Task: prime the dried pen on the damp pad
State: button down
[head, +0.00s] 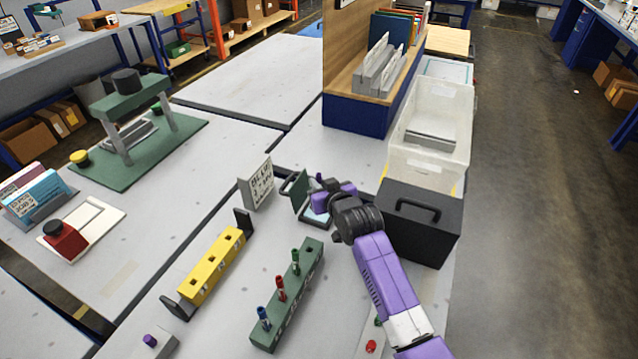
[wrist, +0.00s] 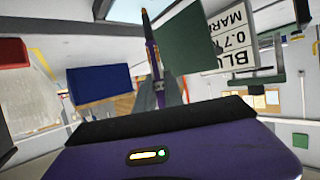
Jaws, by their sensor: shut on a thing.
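My gripper (head: 318,192) is shut on a dark purple pen (wrist: 151,45), and the fingers (wrist: 160,92) close around its lower part in the wrist view. The pen's narrow brownish end points up in that picture. In the head view only a small purple end of the pen (head: 319,177) shows. The pad case (head: 317,217) lies on the table just below my gripper, its dark green lid (head: 297,189) standing open; the lid also shows in the wrist view (wrist: 200,45). My gripper hides much of the pad. I cannot tell whether the pen touches it.
A sign card (head: 257,184) stands left of the case. A green rack (head: 287,310) holds blue, red and green pens; a yellow rack (head: 212,268) stands left of it. A black handled box (head: 420,225) and a clear bin (head: 440,115) are close on the right.

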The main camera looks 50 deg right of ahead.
jog(key=shift+f, duration=0.25)
jog(key=shift+r, duration=0.15)
jog(key=shift+r+p, duration=0.75)
jog(key=shift+r, duration=0.05)
jog(key=shift+w+d+b, duration=0.15)
jog(key=shift+w+d, duration=0.05)
jog(key=shift+d, duration=0.3)
jog(key=shift+w+d+b, duration=0.15)
jog(key=shift+d, duration=0.3)
jog(key=shift+f+b, duration=0.65)
jog(key=shift+f, duration=0.25)
jog(key=shift+r, duration=0.1)
notch_tip(320, 180, up, 8)
jog(key=p, duration=0.6)
jog(key=shift+f+p, duration=0.2)
jog(key=shift+p, duration=0.15)
